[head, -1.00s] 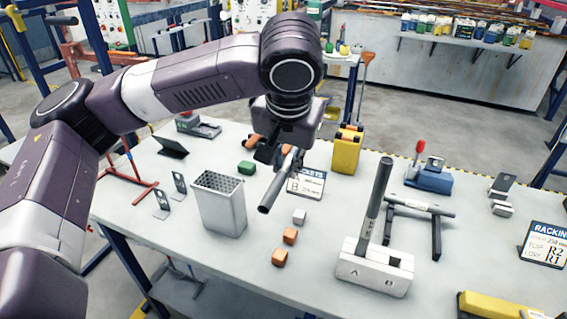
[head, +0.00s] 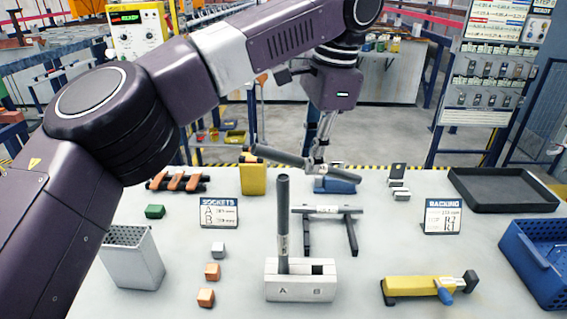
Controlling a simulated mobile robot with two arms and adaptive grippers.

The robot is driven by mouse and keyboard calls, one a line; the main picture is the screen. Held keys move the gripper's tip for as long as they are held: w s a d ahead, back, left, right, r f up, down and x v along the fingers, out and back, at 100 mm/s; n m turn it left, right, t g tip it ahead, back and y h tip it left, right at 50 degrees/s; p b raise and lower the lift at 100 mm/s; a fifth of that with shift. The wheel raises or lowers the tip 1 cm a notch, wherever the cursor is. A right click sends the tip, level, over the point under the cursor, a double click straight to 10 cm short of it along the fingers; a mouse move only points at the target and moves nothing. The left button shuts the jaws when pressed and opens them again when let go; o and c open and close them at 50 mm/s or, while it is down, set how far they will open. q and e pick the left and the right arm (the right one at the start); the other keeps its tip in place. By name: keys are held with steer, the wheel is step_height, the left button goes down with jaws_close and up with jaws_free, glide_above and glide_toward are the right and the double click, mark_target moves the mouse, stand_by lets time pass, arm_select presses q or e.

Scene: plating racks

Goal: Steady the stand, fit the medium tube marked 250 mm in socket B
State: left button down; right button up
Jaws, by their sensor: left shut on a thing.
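The white stand (head: 299,287) is on the table at front centre, its face marked A and B. A dark grey tube (head: 283,215) stands upright in socket A; socket B (head: 318,269) is an empty dark opening. My left gripper (head: 318,160) is shut on another grey tube (head: 275,156), held roughly level above the table behind the stand. No mark is readable on this tube. A third tube (head: 327,210) lies across a dark rack behind the stand; its label is too small to read. My right gripper is not in view.
A sockets card (head: 219,213) and a racking card (head: 442,216) flank the rack. A perforated metal bin (head: 132,257) and orange blocks (head: 205,297) are left. A yellow tool (head: 430,289), blue crate (head: 538,262) and black tray (head: 503,190) are right. A blue device (head: 335,185) is below my left gripper.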

arm_select(q)
steer(key=s+d+r+m+t, duration=0.1)
steer(key=s+d+m+t, duration=0.15)
steer(key=m, duration=0.55)
steer(key=s+d+r+m+t, duration=0.1)
steer(key=s+m+t, duration=0.15)
steer(key=m, duration=0.65)
steer(key=s+a+f+m+t+h, duration=0.2)
steer(key=s+f+m+t+h, duration=0.1)
steer(key=m+h, duration=0.7)
steer(key=shift+s+a+f+m+t, duration=0.35)
steer(key=shift+f+m+t, duration=0.25)
steer(key=shift+f+m, duration=0.5)
steer(key=shift+r, duration=0.15)
